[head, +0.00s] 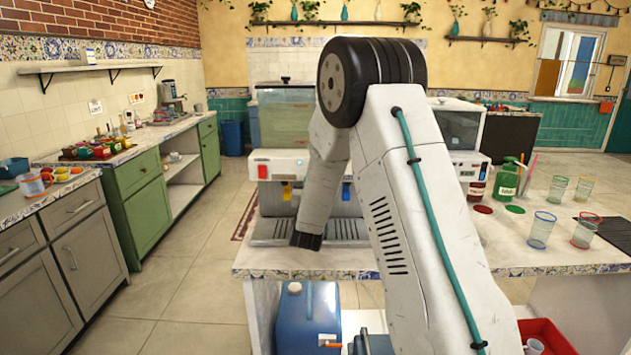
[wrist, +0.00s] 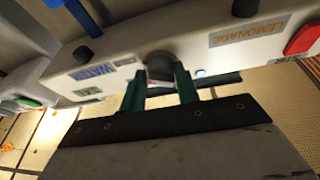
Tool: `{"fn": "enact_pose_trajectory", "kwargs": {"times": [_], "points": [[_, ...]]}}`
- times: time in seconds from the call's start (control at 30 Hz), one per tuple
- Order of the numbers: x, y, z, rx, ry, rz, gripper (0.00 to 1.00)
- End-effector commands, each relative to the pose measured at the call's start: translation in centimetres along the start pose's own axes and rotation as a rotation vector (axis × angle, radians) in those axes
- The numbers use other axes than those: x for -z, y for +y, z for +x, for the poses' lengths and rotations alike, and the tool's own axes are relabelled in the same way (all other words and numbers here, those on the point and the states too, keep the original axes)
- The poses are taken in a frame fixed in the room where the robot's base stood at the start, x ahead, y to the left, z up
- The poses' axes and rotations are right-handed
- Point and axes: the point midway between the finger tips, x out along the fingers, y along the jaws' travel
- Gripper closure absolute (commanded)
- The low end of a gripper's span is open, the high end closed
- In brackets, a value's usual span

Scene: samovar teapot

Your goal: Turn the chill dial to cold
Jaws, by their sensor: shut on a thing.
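My gripper (wrist: 165,76) shows in the wrist view with its two green fingers on either side of a dark round knob (wrist: 159,60). It is shut on this knob, which sits on the white front panel (wrist: 125,62) between a blue WATER label (wrist: 93,71) and an orange LEMONADE label (wrist: 248,30). The knob's pointer and setting cannot be read. In the head view the drink dispenser (head: 285,122) stands on the counter, partly hidden by my arm. The fingertips cannot be made out there.
In the head view yellow (head: 287,191) and blue (head: 346,192) taps hang under the panel. Glasses (head: 541,229) stand on the counter at right. A blue container (head: 308,315) is below the counter. The floor (head: 190,260) at left is clear.

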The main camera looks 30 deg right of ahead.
Motion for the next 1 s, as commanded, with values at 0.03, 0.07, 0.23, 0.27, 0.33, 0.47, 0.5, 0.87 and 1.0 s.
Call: {"fn": "enact_pose_trajectory", "kwargs": {"times": [0.03,0.07,0.23,0.27,0.33,0.47,0.5,0.87,1.0], "points": [[-0.1,-0.2,-0.1,0.006,-0.002,0.001,0.91],[-0.1,-0.2,-0.1,0.006,-0.002,0.001,0.91],[-0.1,-0.3,-0.1,0.006,-0.002,0.000,0.92],[-0.1,-0.3,-0.1,0.006,-0.002,0.000,0.60],[0.0,-0.2,-0.1,0.005,-0.001,0.000,0.49],[0.0,0.0,0.0,0.002,0.000,-0.001,0.49],[0.0,0.0,0.1,0.001,0.000,-0.001,0.49],[-0.1,-0.1,-3.6,0.004,-0.003,-0.002,0.49],[-0.1,-0.1,-5.9,0.004,-0.002,-0.001,0.49]]}}
